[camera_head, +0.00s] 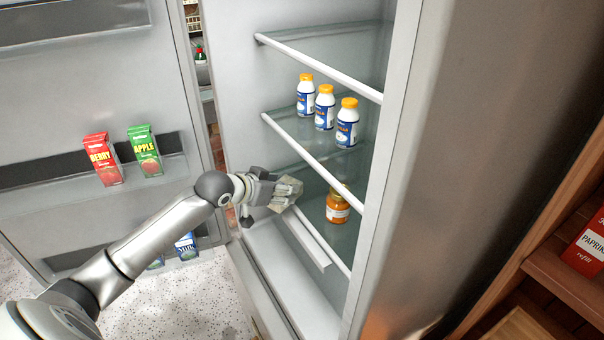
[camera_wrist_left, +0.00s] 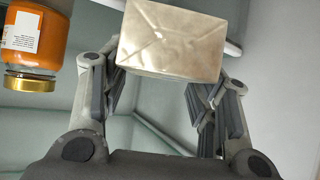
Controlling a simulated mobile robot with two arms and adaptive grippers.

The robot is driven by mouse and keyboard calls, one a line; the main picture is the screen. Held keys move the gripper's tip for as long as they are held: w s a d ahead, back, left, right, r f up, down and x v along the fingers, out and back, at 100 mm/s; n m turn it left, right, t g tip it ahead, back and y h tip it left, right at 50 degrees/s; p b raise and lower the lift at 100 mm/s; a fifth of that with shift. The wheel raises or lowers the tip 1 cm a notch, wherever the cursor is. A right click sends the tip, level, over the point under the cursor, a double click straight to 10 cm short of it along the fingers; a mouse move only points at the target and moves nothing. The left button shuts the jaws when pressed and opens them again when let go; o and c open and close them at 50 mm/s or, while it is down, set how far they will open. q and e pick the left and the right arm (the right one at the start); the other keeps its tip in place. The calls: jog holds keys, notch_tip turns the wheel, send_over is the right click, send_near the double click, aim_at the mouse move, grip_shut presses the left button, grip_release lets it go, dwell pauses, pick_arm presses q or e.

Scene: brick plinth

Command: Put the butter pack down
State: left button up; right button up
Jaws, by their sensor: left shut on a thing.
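The butter pack (camera_head: 287,193) is a pale, paper-wrapped block inside the open fridge, at the front of a lower glass shelf (camera_head: 345,241). My left gripper (camera_head: 277,190) is shut on it. In the left wrist view the butter pack (camera_wrist_left: 172,42) sits between the two fingers of my left gripper (camera_wrist_left: 163,85), its folded end towards the camera. I cannot tell whether the pack touches the shelf. My right gripper is not in view.
An orange jar (camera_head: 338,207) stands on the same shelf, right of the pack; it also shows in the left wrist view (camera_wrist_left: 33,42). Several white bottles (camera_head: 325,108) stand on the shelf above. The open door (camera_head: 90,55) holds juice cartons (camera_head: 145,151) at the left.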

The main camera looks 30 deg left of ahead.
pick_arm(q)
jog(key=w, duration=0.4)
jog(key=w+d, duration=0.1)
jog(key=shift+w+r+p, duration=0.1)
jog(key=shift+w+p, duration=0.25)
jog(key=shift+w, duration=0.05)
jog(key=w, duration=0.3)
jog(key=shift+w+d+f+p, duration=0.25)
jog(key=shift+f+p, duration=0.15)
jog(key=shift+f, duration=0.4)
jog(key=shift+s, duration=0.1)
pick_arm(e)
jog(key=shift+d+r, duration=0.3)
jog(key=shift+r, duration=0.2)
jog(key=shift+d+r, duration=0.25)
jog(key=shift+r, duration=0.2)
pick_arm(q)
jog(key=o, duration=1.3)
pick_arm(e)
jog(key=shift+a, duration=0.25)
pick_arm(q)
jog(key=shift+a, duration=0.1)
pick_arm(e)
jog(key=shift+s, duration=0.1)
pick_arm(q)
jog(key=b+v, duration=0.1)
jog(key=v, duration=1.1)
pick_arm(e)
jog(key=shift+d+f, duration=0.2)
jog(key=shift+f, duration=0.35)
